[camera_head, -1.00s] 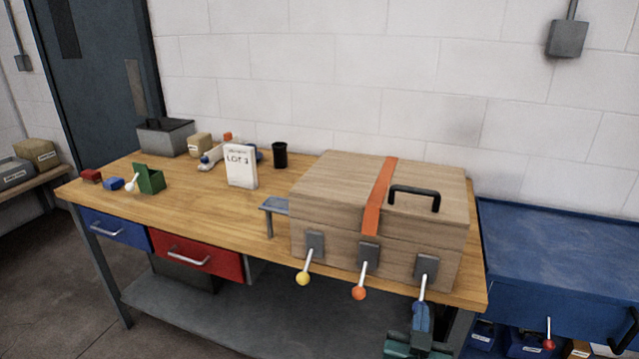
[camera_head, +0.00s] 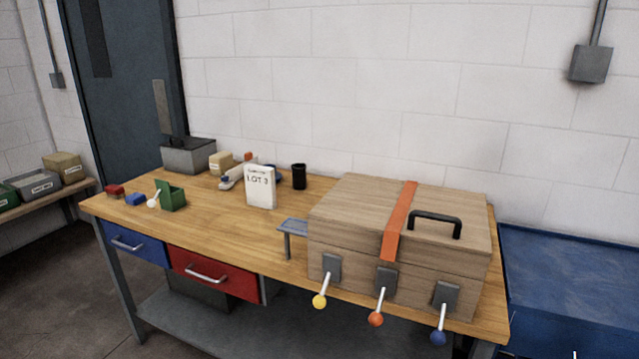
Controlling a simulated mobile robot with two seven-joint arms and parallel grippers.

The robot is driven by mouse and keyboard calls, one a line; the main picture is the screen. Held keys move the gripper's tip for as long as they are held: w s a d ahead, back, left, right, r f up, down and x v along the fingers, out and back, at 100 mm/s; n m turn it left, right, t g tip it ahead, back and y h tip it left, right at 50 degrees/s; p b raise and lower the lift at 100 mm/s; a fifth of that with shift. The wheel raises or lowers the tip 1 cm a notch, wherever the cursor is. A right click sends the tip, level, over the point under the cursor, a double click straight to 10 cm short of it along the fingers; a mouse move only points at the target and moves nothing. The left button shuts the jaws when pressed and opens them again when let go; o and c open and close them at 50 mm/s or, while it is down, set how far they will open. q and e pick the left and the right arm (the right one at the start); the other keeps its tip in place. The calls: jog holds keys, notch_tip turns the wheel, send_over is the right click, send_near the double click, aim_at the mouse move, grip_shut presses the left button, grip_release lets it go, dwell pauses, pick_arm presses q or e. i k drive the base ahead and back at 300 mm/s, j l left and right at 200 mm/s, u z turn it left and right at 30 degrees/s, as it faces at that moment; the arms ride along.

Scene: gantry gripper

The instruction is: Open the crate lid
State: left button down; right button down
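The wooden crate (camera_head: 340,248) stands at the right end of the workbench with its lid (camera_head: 345,200) shut flat. A black handle (camera_head: 435,216) is on the lid's top. Three levers with grey plates sit on the front face, all pointing down and outward: a yellow-knobbed one (camera_head: 320,302) at left, an orange-knobbed one (camera_head: 376,320) in the middle and a blue-knobbed one (camera_head: 438,338) at right. Neither of my grippers is in view.
A small metal stand (camera_head: 292,226) is close to the crate's left side. A white LOT 3 card (camera_head: 260,186), black cup (camera_head: 298,176), grey box (camera_head: 188,155) and green bin (camera_head: 171,195) are on the workbench (camera_head: 225,222). A blue cabinet (camera_head: 570,270) stands at the right.

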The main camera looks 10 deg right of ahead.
aim_at(438, 229)
jog(key=i+z, duration=0.4)
jog(key=i+j+z, duration=0.1)
jog(key=i+z, duration=0.3)
jog(key=i+j+z, duration=0.15)
jog(key=j+z, duration=0.2)
